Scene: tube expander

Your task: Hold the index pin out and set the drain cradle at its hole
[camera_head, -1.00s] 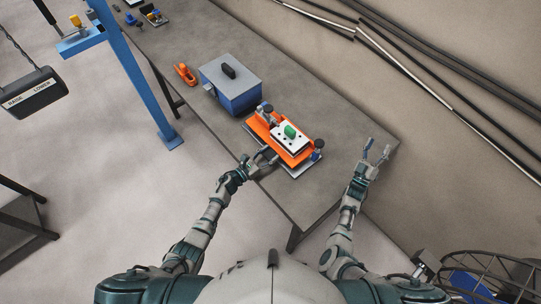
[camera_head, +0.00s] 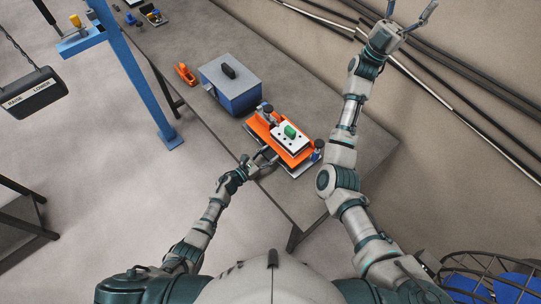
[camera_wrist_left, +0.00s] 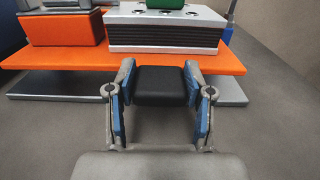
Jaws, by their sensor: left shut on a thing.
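The orange drain cradle (camera_head: 272,134) carries a white-topped block (camera_head: 289,138) with a green piece (camera_head: 291,131) on it, and lies over a grey base plate (camera_head: 300,168) near the bench's front edge. My left gripper (camera_head: 263,160) is at the near side of the cradle. In the left wrist view its blue-padded fingers (camera_wrist_left: 160,92) are shut on a black block-shaped knob (camera_wrist_left: 160,85), which appears to be the index pin's grip. The pin's shaft and the hole are hidden. My right gripper (camera_head: 411,12) is raised at the upper right, fingers spread, empty.
A blue-grey toolbox (camera_head: 231,83) stands on the bench (camera_head: 350,165) just behind the cradle. An orange tool (camera_head: 184,73) lies beyond it. A blue post (camera_head: 145,85) rises left of the bench. Pipes (camera_head: 455,100) run along the right. The bench right of the cradle is clear.

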